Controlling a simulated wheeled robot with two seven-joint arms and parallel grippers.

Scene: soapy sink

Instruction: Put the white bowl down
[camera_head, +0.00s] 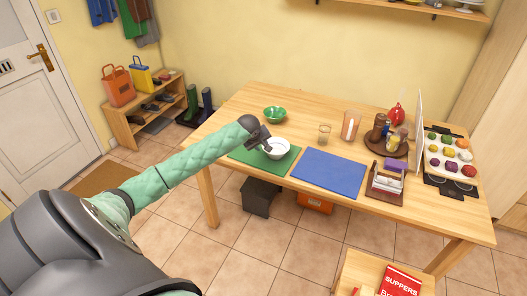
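The white bowl (279,151) is upright over the green mat (246,157) on the wooden table. I cannot tell whether its base touches the mat. My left gripper (267,148) reaches in from the left, with its fingertips at the bowl's left rim. The fingers are too small and dark to show whether they are closed on the rim. My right gripper is not in view.
A blue mat (329,172) lies right of the green mat. A round brown tray (373,144) with bottles and a napkin holder (386,183) are farther right.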

